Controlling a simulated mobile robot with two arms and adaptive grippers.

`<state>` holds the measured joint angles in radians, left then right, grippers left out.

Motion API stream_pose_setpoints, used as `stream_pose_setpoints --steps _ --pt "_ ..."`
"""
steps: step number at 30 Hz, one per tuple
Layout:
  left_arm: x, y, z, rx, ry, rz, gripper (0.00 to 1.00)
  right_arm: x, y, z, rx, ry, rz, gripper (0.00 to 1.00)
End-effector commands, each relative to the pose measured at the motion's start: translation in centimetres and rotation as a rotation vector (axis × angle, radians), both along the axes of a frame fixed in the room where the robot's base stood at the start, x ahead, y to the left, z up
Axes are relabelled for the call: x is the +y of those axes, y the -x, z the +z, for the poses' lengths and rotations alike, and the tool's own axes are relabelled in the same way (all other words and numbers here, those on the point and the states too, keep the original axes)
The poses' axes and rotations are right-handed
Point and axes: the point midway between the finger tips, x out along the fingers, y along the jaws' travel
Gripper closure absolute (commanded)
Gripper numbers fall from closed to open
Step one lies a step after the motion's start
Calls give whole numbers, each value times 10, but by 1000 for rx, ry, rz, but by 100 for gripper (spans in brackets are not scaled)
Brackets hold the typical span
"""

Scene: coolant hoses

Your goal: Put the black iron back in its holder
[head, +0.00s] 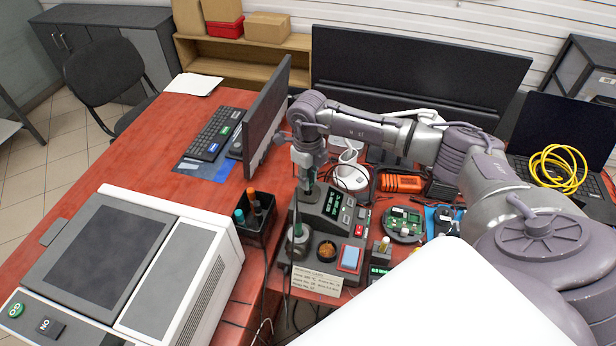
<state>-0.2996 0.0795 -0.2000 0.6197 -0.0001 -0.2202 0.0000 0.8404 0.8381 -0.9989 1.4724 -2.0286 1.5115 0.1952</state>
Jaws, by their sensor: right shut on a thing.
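My right gripper (308,183) points down over the soldering station (330,203) with its digital display. It is shut on a thin dark thing, which appears to be the black iron; the fingers hide most of it. A round stand with an upright pointed piece, which looks like the iron holder (298,243), is at the station's left front, below the gripper in the picture. I cannot tell whether the held thing touches the station. My left gripper is not in view.
A black bin (258,222) with teal and orange handles stands left of the station. A sponge dish (326,250), a blue pad (350,258) and a label card (317,280) are in front. A large grey machine (130,270) fills the left front. A monitor (267,115) stands behind.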

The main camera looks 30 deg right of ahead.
Motion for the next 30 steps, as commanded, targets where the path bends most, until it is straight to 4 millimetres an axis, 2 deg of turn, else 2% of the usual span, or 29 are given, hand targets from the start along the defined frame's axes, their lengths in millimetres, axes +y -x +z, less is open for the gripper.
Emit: stream_pose_setpoints --steps 14,30 --pt "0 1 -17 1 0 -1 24 0 0 -21 0 0 0 100" --pt "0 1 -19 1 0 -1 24 0 0 -22 0 0 0 100"
